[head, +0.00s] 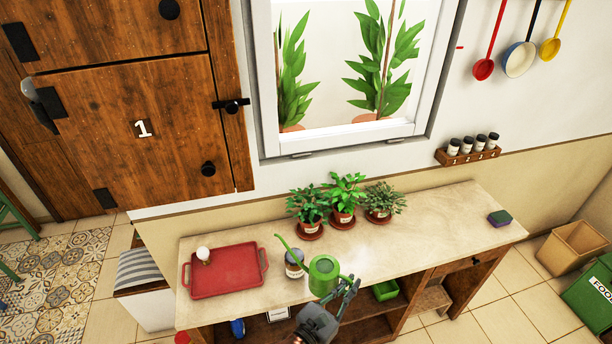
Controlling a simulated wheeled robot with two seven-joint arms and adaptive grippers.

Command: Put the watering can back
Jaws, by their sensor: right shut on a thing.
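The green watering can (322,279) is near the front edge of the counter, with its long thin spout pointing up and left. My right gripper (346,289) reaches in from below and is shut on the can at its right side. The fingers partly cover that side, so I cannot tell exactly where they grip. I cannot tell whether the can touches the counter. My left gripper is not in view.
Potted plants (343,196) stand behind the can at the wall. A jar (294,266) stands close left of it, then a red tray (225,285) holding a small white object. The counter (440,225) is clear to the right, up to a sponge (499,218). Open shelves lie below.

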